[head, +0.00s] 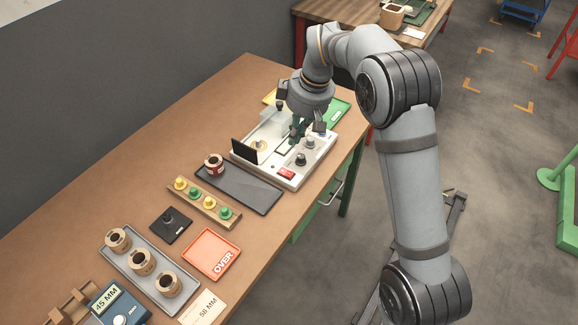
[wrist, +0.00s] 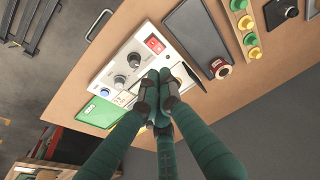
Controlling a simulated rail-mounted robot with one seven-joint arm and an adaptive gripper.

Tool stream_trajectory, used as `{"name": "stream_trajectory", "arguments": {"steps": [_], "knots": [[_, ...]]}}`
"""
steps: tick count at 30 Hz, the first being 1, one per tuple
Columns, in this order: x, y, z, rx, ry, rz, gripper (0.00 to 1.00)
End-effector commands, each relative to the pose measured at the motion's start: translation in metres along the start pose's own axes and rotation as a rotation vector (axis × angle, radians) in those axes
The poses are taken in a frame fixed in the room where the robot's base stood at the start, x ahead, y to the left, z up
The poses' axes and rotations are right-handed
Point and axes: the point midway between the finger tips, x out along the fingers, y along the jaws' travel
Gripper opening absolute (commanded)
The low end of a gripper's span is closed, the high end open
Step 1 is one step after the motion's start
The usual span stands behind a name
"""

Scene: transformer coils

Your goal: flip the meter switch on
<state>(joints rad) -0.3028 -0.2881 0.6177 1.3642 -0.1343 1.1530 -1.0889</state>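The meter (head: 272,177) is a pale box on the bench with a dark upright panel (head: 244,151) and dark knobs. Its red switch (head: 286,173) sits at the front corner, and shows in the wrist view (wrist: 155,44) with a white marking; I cannot tell its position for sure. My gripper (head: 297,131) points down over the middle of the meter, behind the switch in the head view. In the wrist view its green fingers (wrist: 159,80) come together at the tips, with nothing seen between them. The tips hide part of the meter's face beside the switch.
A peg rack (head: 205,203), orange OVER tray (head: 211,254) and grey coil tray (head: 131,264) fill the near bench.

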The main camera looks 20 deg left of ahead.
Motion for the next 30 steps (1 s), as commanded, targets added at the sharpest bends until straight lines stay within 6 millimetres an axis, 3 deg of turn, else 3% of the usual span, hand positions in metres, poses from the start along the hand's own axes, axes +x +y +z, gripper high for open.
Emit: {"name": "stream_trajectory", "arguments": {"steps": [8, 21, 30], "knots": [[0.018, -0.001, 0.001, 0.000, -0.002, -0.002, 0.00], [0.104, 0.000, 0.002, 0.003, -0.004, -0.002, 0.00], [0.134, 0.000, 0.013, 0.002, -0.001, 0.000, 0.00]]}}
